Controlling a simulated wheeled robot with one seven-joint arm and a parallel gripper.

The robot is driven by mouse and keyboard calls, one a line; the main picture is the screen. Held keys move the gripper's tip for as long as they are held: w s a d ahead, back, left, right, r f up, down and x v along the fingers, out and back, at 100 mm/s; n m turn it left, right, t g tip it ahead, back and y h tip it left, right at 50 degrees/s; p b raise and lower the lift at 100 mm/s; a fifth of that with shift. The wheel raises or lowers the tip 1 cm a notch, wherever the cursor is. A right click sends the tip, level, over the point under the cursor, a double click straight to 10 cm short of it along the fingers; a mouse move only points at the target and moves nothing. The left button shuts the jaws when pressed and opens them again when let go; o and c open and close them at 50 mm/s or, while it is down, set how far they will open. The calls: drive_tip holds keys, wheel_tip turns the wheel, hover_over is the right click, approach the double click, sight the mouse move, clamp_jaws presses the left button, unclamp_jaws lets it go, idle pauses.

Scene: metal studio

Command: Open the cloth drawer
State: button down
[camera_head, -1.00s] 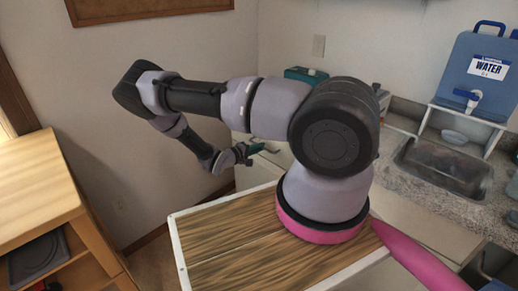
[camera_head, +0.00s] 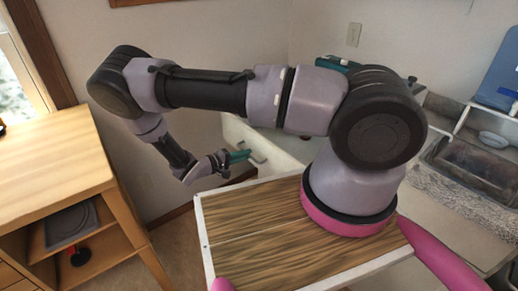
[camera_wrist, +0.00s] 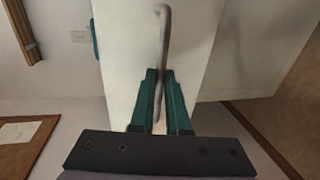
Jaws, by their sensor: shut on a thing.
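The pale drawer front (camera_wrist: 198,40) fills the middle of the wrist view and carries a grey bar handle (camera_wrist: 163,38). My gripper (camera_wrist: 162,78) has teal fingers on both sides of the handle's lower part and is shut on it. In the head view my gripper (camera_head: 240,156) is at the handle, by the white drawer front (camera_head: 285,152) beside the counter. The drawer's inside is hidden, and how far it stands out is hard to tell.
A wooden desk with shelves (camera_head: 55,165) stands at left. The counter holds a sink (camera_head: 475,168) at right. A strip of floor (camera_head: 180,250) is clear between the desk and my wood-topped base. The wall is close behind my arm.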

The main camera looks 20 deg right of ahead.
drive_tip(key=shift+f+v, duration=0.2)
drive_tip(key=shift+v, duration=0.65)
drive_tip(key=shift+f+v, duration=0.15)
drive_tip(key=shift+v, duration=0.7)
drive_tip(key=shift+f+v, duration=0.2)
drive_tip(key=shift+v, duration=0.65)
drive_tip(key=shift+a, duration=0.1)
drive_tip(key=c, duration=0.9)
unclamp_jaws()
drive_tip(key=v, duration=0.7)
drive_tip(key=shift+a, duration=0.25)
